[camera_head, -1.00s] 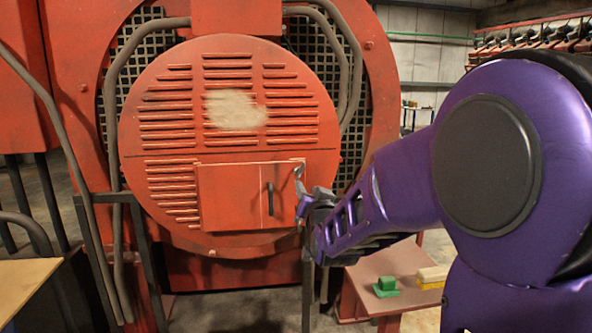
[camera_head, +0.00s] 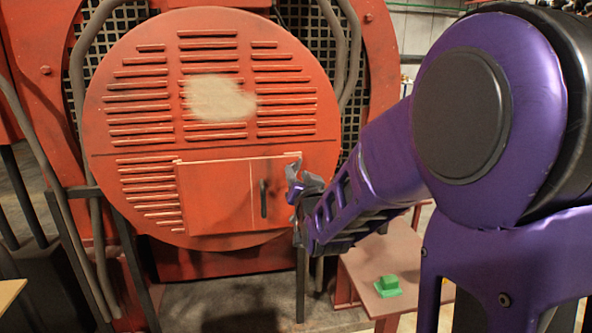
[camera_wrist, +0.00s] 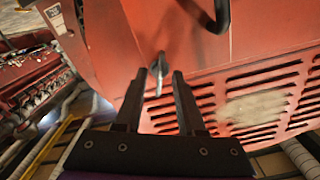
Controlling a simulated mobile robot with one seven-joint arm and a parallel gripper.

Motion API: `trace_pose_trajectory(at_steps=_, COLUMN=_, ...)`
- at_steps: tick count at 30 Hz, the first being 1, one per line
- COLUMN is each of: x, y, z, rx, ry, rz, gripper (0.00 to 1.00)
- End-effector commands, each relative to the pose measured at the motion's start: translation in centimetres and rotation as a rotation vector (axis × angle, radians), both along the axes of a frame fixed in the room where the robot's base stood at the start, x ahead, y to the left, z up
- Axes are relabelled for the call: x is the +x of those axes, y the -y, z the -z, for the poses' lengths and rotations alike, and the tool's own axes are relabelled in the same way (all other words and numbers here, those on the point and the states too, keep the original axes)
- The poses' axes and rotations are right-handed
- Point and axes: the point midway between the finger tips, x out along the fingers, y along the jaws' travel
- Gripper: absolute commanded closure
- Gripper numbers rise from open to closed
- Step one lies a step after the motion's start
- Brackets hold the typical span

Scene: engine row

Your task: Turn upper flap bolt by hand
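The red flap (camera_head: 214,202) sits low on the round louvred cover (camera_head: 130,60) and looks closed. It has a dark upright handle (camera_head: 263,199), which also shows at the top of the wrist view (camera_wrist: 218,14). My gripper (camera_head: 296,178) is at the flap's upper right corner. In the wrist view my gripper (camera_wrist: 156,88) is open, its two dark fingers pointing at the red panel. A small grey bolt (camera_wrist: 158,70) shows in the gap between the fingertips. I cannot tell whether either finger touches it. In the head view the gripper largely hides that bolt.
A low reddish table (camera_head: 360,268) with a green block (camera_head: 388,286) stands below my arm. Dark pipes (camera_head: 78,110) run down the left of the cover. Red machinery (camera_wrist: 35,80) and a yellow rail (camera_wrist: 45,150) show left in the wrist view.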

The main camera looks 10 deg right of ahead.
Motion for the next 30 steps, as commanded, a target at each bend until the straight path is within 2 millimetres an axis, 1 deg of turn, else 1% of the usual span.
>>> trace_pose_trajectory(at_steps=9, x=-0.02, y=0.00, z=0.02, rx=0.000, ry=0.000, rz=0.000, gripper=0.61)
trace_pose_trajectory(at_steps=11, x=-0.02, y=0.00, z=0.02, rx=0.000, ry=0.000, rz=0.000, gripper=0.72)
trace_pose_trajectory(at_steps=15, x=-0.02, y=0.00, z=0.01, rx=0.000, ry=0.000, rz=0.000, gripper=0.97)
trace_pose_trajectory(at_steps=16, x=-0.02, y=0.00, z=0.01, rx=0.000, ry=0.000, rz=0.000, gripper=1.00)
trace_pose_trajectory(at_steps=26, x=-0.01, y=-0.01, z=0.06, rx=-0.004, ry=0.000, rz=0.000, gripper=1.00)
trace_pose_trajectory(at_steps=30, x=0.01, y=-0.05, z=0.46, rx=-0.057, ry=0.003, rz=-0.001, gripper=1.00)
